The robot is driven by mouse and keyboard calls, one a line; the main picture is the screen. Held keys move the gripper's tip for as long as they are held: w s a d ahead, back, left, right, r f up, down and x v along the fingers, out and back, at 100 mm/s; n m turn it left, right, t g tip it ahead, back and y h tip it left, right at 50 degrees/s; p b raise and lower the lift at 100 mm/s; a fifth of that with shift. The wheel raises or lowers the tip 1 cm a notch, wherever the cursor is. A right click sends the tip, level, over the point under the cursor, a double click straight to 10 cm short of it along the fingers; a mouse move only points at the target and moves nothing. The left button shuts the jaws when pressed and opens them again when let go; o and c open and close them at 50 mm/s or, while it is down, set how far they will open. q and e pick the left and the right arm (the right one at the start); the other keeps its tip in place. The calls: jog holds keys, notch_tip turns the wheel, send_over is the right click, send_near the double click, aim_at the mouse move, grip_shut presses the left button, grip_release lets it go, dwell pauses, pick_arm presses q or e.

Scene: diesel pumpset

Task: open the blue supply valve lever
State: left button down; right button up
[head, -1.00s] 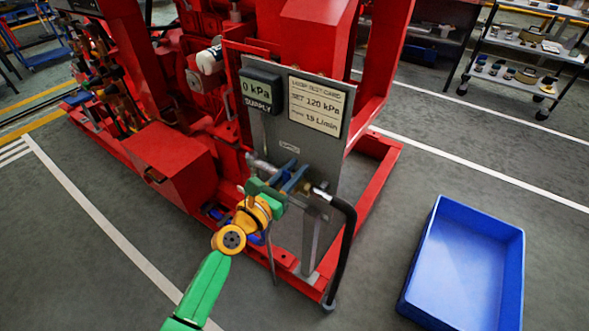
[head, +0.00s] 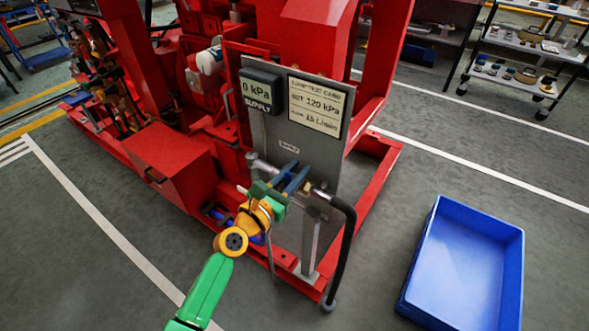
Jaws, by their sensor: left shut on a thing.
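The blue supply valve lever (head: 297,179) is on the pipe along the lower part of the grey panel (head: 322,152). My left gripper (head: 285,182), green and yellow, reaches up from below and is shut on the lever. Its fingers and wrist hide part of the valve body and lever. The supply display (head: 260,88) on the panel reads 0 kPa. A test card (head: 316,103) beside it reads SET 120 kPa. My right gripper is not in the picture.
The red pumpset frame (head: 374,201) surrounds the panel. A black hose (head: 346,240) hangs from the pipe's right end. A blue bin (head: 462,262) lies on the floor at the right. A shelf cart (head: 520,60) stands at the far right. Floor at the left front is clear.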

pick_arm(q)
jog(key=shift+s+d+f+m, duration=0.2)
jog(key=shift+s+d+m, duration=0.2)
jog(key=shift+m, duration=0.65)
jog(key=shift+s+d+f+m, duration=0.25)
jog(key=shift+d+m, duration=0.3)
jog(key=shift+m, duration=0.45)
jog(key=shift+s+d+f+m, duration=0.2)
jog(key=shift+s+d+m, duration=0.2)
jog(key=shift+m, duration=0.65)
jog(key=shift+d, duration=0.1)
jog(key=c, duration=0.7)
grip_release()
